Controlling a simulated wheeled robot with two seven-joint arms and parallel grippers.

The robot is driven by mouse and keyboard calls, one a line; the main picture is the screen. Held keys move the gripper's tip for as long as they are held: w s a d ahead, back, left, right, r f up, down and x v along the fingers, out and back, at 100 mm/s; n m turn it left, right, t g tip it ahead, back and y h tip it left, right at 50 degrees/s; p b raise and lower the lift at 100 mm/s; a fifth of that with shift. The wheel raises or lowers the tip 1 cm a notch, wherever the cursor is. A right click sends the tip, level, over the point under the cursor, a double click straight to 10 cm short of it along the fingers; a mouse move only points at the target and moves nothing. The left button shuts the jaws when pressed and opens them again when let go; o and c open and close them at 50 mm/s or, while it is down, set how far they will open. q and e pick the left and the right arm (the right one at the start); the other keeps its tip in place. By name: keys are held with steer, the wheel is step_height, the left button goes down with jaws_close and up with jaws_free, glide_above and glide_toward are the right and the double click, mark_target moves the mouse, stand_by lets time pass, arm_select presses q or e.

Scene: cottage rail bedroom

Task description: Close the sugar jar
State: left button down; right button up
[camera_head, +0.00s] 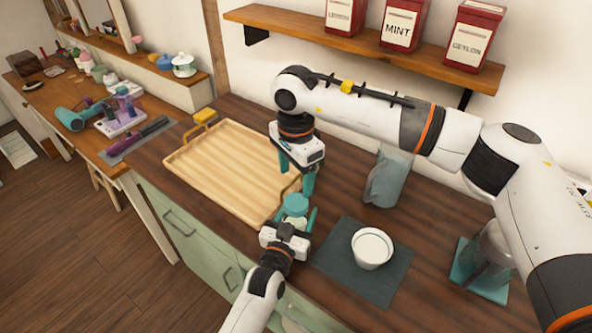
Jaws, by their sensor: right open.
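A wooden tray (228,168) lies left of the jar. A white bowl (372,248) stands on a dark mat (340,262) at the right. A grey-blue pitcher (388,178) and a glass jar (490,255) stand farther right. A shelf (335,42) with red tins hangs behind.

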mark_target(296, 202)
steer(key=n, duration=0.4)
steer(key=shift+r, duration=0.15)
steer(key=n, duration=0.4)
steer(key=shift+r, duration=0.1)
steer(key=shift+f, duration=4.05)
steer(key=shift+c, duration=0.4)
